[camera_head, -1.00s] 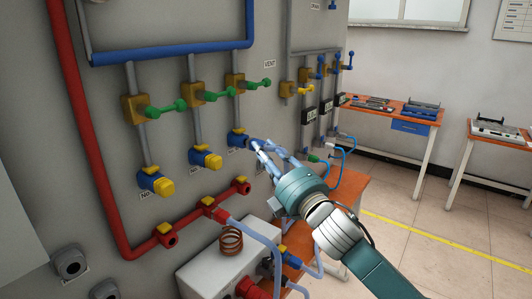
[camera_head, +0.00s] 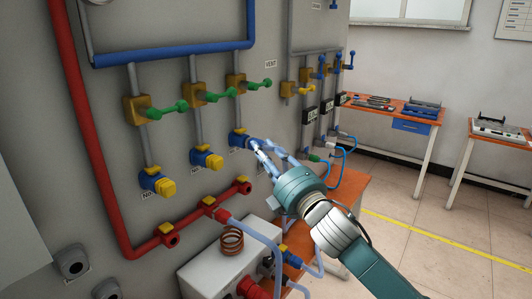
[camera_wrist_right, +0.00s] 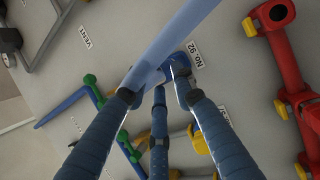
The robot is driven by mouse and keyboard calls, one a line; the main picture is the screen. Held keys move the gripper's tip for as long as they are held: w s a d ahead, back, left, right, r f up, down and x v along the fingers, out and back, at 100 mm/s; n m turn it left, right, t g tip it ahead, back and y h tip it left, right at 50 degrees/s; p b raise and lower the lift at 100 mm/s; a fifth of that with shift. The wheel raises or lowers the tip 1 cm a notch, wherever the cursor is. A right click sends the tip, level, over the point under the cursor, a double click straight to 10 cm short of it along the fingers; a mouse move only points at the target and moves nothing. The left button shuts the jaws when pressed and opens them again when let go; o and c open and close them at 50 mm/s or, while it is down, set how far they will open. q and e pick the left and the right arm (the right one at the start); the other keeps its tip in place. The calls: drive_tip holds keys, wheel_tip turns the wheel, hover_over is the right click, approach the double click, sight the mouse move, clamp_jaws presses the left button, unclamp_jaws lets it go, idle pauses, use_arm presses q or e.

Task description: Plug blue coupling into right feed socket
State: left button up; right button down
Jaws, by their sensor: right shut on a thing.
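A row of three blue feed sockets is on the grey panel. The left one (camera_head: 152,180) and middle one (camera_head: 204,158) have yellow caps. The right feed socket (camera_head: 237,138) has no yellow cap, and my right gripper (camera_head: 262,150) is at its front. The gripper is shut on the blue coupling, which its fingers mostly hide. In the right wrist view, a translucent blue hose (camera_wrist_right: 178,38) runs down to the fingers (camera_wrist_right: 158,95), close to a blue fitting (camera_wrist_right: 178,66) beside a "No. 92" label. I cannot tell whether the coupling is fully seated. My left gripper is out of view.
Green-handled valves (camera_head: 245,85) sit above the sockets. A red pipe (camera_head: 95,155) with red sockets runs below. A white heater box (camera_head: 215,270) with a copper coil (camera_head: 231,241) stands under the panel. Orange benches (camera_head: 400,113) are at the right, with open floor in front.

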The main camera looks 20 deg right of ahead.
drive_tip(key=shift+w+a, duration=0.15)
drive_tip(key=shift+w, duration=0.05)
drive_tip(key=c, duration=1.4)
unclamp_jaws()
drive_tip(key=shift+o, duration=0.2)
